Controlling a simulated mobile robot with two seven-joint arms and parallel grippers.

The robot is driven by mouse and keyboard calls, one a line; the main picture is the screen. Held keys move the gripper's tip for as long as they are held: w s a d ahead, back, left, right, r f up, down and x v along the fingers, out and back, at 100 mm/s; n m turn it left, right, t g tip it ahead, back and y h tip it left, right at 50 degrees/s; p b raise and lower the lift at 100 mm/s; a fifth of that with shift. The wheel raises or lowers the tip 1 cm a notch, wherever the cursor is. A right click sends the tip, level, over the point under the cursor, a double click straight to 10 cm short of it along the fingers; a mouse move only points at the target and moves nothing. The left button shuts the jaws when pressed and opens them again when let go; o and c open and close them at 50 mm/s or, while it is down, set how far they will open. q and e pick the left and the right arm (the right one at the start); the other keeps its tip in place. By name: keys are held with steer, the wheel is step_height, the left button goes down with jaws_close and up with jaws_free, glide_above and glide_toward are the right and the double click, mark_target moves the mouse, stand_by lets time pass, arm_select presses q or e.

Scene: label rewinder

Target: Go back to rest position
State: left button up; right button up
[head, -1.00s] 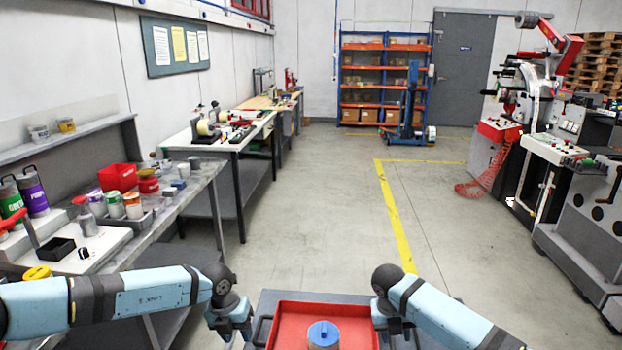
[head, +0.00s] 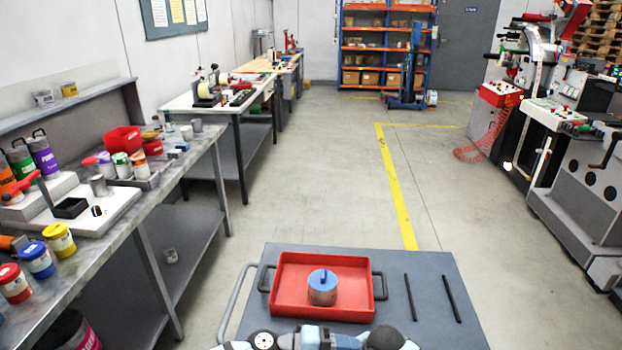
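The red tray (head: 283,309) lies on the grey cart top (head: 430,310) at the bottom middle of the head view. A round container with a blue lid (head: 322,287) stands in it. Dark handles show at the tray's left and right ends. Parts of my two arms show close together at the bottom edge, just in front of the tray, and look apart from its handles. The fingers of both grippers cannot be made out there, so I cannot tell whether they are open or shut.
Two dark bars (head: 451,298) lie on the cart right of the tray. A workbench (head: 110,240) with coloured pots and a red bin (head: 123,139) runs along the left. Machines stand at the right. The floor with a yellow line (head: 396,190) is clear ahead.

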steer(key=s+f+m+t+y+p, duration=0.15)
steer(key=s+m+t, duration=0.25)
steer(key=s+m, duration=0.65)
arm_select(q)
steer(key=s+a+f+n+t+y, duration=0.3)
steer(key=s+a+f+n+y, duration=0.1)
steer(key=a+n, duration=0.5)
steer(key=s+a+f+n+t+y, duration=0.4)
steer(key=a+n, duration=0.4)
steer(key=n, duration=0.2)
steer(key=s+a+f+n+t+y, duration=0.4)
steer(key=s+a+n, duration=0.3)
steer(key=a+n, duration=0.2)
steer(key=shift+s+a+n+y+p, duration=0.3)
steer(key=shift+a+y, duration=0.05)
steer(key=shift+y, duration=0.35)
arm_select(e)
steer(key=s+d+r+m+t+h, duration=0.1)
steer(key=s+d+r+m+t, duration=0.3)
steer(key=s+d+m, duration=0.4)
steer(key=s+m, duration=0.3)
steer(key=shift+d, duration=0.35)
steer(key=shift+s+r, duration=0.1)
